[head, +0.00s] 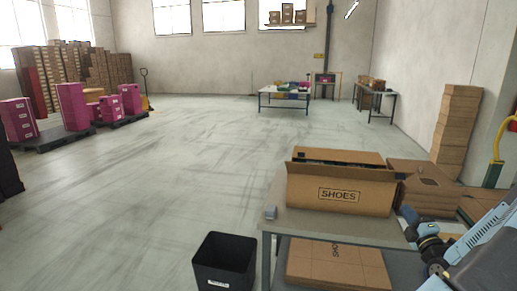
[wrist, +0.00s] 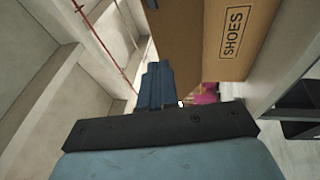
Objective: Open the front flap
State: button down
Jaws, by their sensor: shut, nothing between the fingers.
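A brown cardboard box marked SHOES (head: 310,192) stands on the grey table (head: 277,222) at the lower right of the head view. A dark strip of its inside shows behind the front top edge, with a brown panel (head: 340,156) at the back. A small flap sticks out at its right end. My gripper (head: 408,213) is beside the box's right end. In the wrist view my gripper (wrist: 154,67) is shut and empty, and the SHOES box (wrist: 207,40) is at the upper right, close to the fingertips.
A small grey-blue item (head: 270,212) lies at the table's left corner. Flat cardboard (head: 335,265) lies on the lower shelf. A black bin (head: 224,262) stands left of the table. More brown cardboard (head: 425,180) is behind the box at right.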

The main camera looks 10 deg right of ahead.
jog(key=w+a+r+m+g+y, duration=0.1)
jog(key=w+a+g, duration=0.5)
jog(key=w, duration=0.2)
jog(key=a+r+m+g+h, duration=0.2)
jog(key=a+r+m+g, duration=0.2)
jog(key=a+r, duration=0.3)
jog(key=s+a+r+m+g+y, duration=0.1)
jog(key=s+a+r+m, duration=0.4)
jog(key=s+a, duration=0.6)
jog(key=s+a+r+m+g+y, duration=0.2)
jog(key=s+a+r+m, duration=0.4)
jog(key=s+a, duration=0.5)
jog(key=shift+s+r+m+g+y, duration=0.3)
jog(key=shift+s+r+g, duration=0.05)
jog(key=shift+r+g, duration=0.6)
jog(key=shift+a, duration=0.1)
